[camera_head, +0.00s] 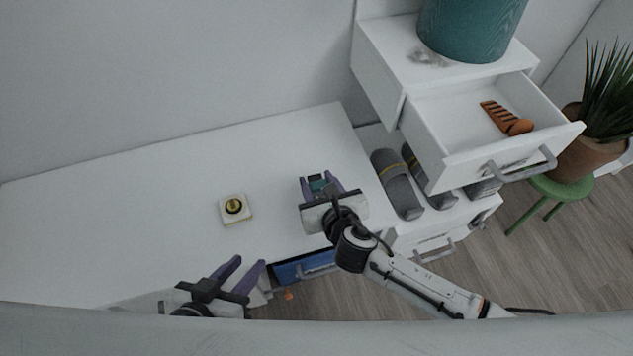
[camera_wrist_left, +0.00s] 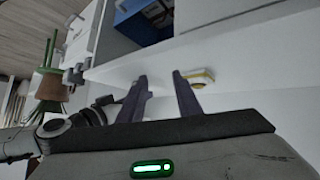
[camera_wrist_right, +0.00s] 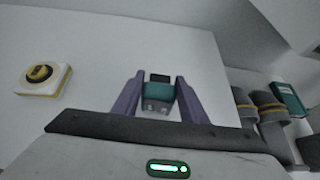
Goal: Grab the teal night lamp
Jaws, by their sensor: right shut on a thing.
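A small teal block-shaped thing, which looks like the night lamp (camera_head: 317,182), is on the white desk. My right gripper (camera_head: 321,187) is shut on it; in the right wrist view the lamp (camera_wrist_right: 158,92) sits between the two purple fingers, with a dark top part and a grey front face. Whether it touches the desk I cannot tell. My left gripper (camera_head: 243,276) is open and empty near the desk's front edge; its spread fingers also show in the left wrist view (camera_wrist_left: 163,98).
A white and yellow square object (camera_head: 235,208) lies on the desk left of my right gripper. Grey slippers (camera_head: 398,184) lie right of it. An open drawer (camera_head: 455,130) holds an orange item. A plant (camera_head: 590,140) stands on a green stool. The desk's left side is clear.

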